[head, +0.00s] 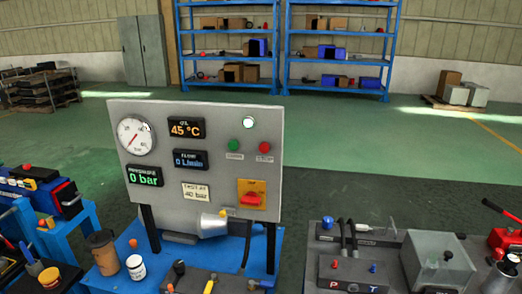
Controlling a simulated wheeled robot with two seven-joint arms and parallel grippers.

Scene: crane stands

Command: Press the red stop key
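The red key (265,147) is a round red button at the right of a grey upright panel (160,187). A small label below it is too small to read surely. A round green button (234,146) sits just left of it. A white lamp or button (249,122) is above and between them. Nothing covers the red key. Neither of my grippers shows in the head view.
A dial gauge (136,136) and displays are at left. A brown cup (102,252) and white jar (136,267) stand on the blue bench.

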